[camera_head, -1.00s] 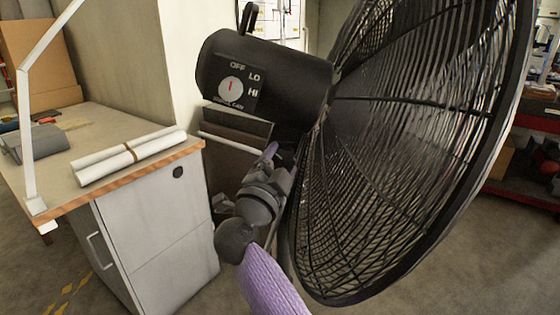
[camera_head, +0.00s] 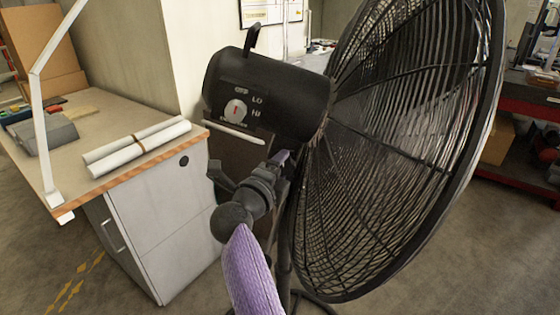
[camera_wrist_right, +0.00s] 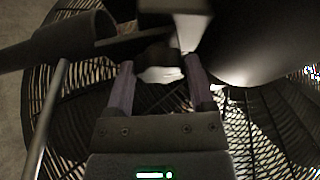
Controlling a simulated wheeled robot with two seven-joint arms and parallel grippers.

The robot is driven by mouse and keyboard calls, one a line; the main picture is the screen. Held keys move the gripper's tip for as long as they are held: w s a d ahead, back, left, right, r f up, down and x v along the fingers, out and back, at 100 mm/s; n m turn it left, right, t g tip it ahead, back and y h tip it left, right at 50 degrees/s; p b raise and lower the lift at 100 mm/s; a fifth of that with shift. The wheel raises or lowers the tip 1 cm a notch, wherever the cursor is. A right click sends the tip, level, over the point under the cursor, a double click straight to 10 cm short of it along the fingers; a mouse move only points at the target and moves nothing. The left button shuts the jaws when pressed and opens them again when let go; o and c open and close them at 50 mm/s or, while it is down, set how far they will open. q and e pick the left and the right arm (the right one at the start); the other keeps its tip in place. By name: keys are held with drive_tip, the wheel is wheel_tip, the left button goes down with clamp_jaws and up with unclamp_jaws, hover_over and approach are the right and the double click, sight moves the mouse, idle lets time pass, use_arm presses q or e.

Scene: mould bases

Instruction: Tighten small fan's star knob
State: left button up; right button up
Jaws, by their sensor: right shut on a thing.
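The fan is large and black, with a motor housing (camera_head: 262,95) and a round wire cage (camera_head: 390,150) facing right. Its housing carries a round speed dial (camera_head: 236,110). My right gripper (camera_head: 282,158) reaches up under the housing, close to the cage; its purple fingers show partly. In the right wrist view, the two purple fingers (camera_wrist_right: 160,70) stand on either side of a dark knob (camera_wrist_right: 157,56) below the fan's bracket. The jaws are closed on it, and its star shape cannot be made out. My left gripper is in neither view.
A desk (camera_head: 60,165) with a tied paper roll (camera_head: 138,147) and a white lamp arm (camera_head: 42,140) stands at left, over a grey cabinet (camera_head: 165,220). Red shelving (camera_head: 520,165) stands at the back right. Floor at bottom right is clear.

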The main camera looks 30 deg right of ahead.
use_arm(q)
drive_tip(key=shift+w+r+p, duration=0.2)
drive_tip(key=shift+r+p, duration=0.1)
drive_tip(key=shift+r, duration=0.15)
use_arm(e)
drive_tip(key=shift+m, duration=0.4)
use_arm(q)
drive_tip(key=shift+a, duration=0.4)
use_arm(e)
drive_tip(key=shift+f, duration=0.1)
drive_tip(key=o, duration=1)
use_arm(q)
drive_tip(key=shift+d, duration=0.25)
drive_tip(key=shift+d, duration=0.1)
